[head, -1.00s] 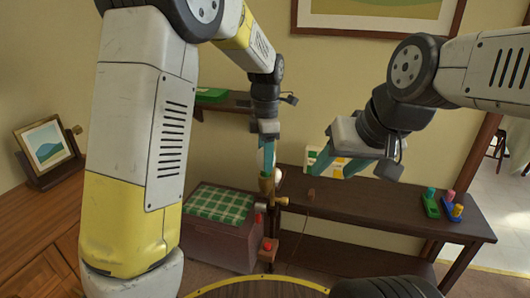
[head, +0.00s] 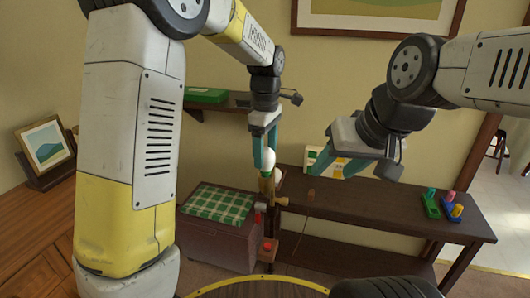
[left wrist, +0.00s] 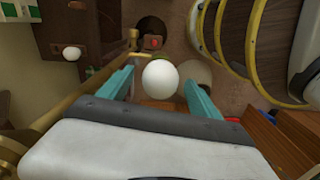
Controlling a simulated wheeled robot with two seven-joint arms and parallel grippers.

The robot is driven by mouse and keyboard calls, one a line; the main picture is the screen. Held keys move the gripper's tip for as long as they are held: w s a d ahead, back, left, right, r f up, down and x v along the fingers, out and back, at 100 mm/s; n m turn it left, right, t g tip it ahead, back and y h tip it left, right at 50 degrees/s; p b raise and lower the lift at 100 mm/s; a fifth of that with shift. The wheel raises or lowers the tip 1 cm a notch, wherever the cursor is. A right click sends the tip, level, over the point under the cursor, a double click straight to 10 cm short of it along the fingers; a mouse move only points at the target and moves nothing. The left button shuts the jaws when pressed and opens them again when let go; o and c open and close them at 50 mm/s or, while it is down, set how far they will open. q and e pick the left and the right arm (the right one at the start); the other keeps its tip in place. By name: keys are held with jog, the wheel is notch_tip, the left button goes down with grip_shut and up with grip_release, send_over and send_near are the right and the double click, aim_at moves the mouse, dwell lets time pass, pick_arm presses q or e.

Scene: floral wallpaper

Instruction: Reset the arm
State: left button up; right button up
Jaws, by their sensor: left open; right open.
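My left gripper (head: 264,166) is open, its teal fingers pointing down. A white round bulb-like thing (head: 268,158) shows between its fingers, above a brass fitting (head: 266,188). In the left wrist view the white bulb (left wrist: 160,77) sits between the two spread fingers, with gaps visible on both sides. My right gripper (head: 357,168) is open and empty, held above the dark side table.
A dark side table (head: 400,215) holds colored pegs on small blocks (head: 445,205) at its right end. A chest with a green checked top (head: 220,204) stands left of the brass fitting. A wall shelf holds a green box (head: 205,95). A framed picture (head: 45,147) stands at left.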

pick_arm(q)
notch_tip(320, 180, up, 5)
jog(key=shift+r, duration=0.15)
jog(key=shift+a+r, duration=0.1)
jog(key=shift+r, duration=0.2)
jog(key=s+a+r+m+t+h, duration=0.1)
jog(key=s+a+m+t, duration=0.2)
jog(key=s+a+m, duration=0.3)
jog(key=s+a+r+m+t+h, duration=0.1)
jog(key=s+a+m+t, duration=0.2)
jog(key=s+a+m, duration=0.4)
jog(key=s+a, duration=0.2)
jog(key=s, duration=0.6)
jog(key=shift+r+m, duration=0.25)
jog(key=shift+m, duration=0.05)
jog(key=shift+a, duration=0.1)
